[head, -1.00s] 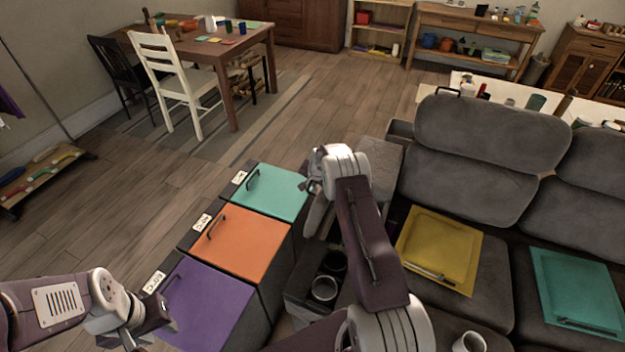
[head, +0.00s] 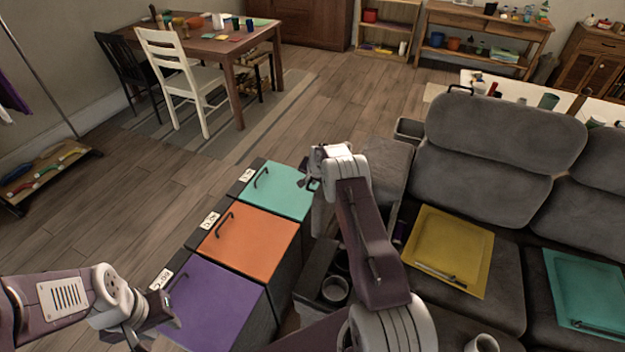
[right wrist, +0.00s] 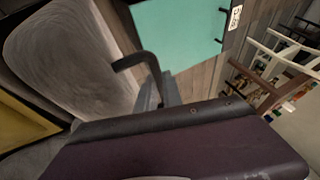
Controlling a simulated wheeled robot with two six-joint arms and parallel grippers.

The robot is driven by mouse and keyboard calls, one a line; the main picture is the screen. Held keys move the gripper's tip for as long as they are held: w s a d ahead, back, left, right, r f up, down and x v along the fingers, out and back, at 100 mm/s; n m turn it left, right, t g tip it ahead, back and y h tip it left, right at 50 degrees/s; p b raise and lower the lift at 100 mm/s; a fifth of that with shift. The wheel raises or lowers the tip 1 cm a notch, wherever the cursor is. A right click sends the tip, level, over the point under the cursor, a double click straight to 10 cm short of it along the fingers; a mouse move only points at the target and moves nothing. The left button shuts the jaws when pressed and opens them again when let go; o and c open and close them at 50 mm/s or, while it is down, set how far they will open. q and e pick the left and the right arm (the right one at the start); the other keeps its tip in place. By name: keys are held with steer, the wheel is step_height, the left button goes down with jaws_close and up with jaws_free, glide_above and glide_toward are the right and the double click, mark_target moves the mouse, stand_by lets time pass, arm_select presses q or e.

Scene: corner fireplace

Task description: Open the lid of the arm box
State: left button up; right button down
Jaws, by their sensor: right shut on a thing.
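The arm box (head: 318,268) is the dark sofa arm with round cup holders, partly hidden behind my right arm. Its grey lid (head: 322,215) stands tilted up, seen nearly edge-on below my right gripper (head: 313,184). The gripper is shut, apparently on the lid's black handle (right wrist: 137,61) in the right wrist view.
Purple (head: 210,305), orange (head: 250,245) and teal (head: 277,190) topped boxes stand left of the sofa arm. The grey sofa (head: 495,165) is at right with yellow (head: 450,240) and teal (head: 585,285) trays. Open floor lies at upper left before a table (head: 215,46).

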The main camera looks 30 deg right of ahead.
steer(key=c, duration=1.8)
jaws_free()
steer(key=shift+a+f, duration=0.2)
steer(key=shift+a, duration=0.05)
steer(key=shift+o, duration=0.2)
steer(key=shift+s+r, duration=0.1)
steer(key=d+v, duration=0.1)
steer(key=v, duration=0.8)
steer(key=shift+a+r, duration=0.15)
steer(key=shift+a, duration=0.15)
steer(key=shift+a, duration=0.1)
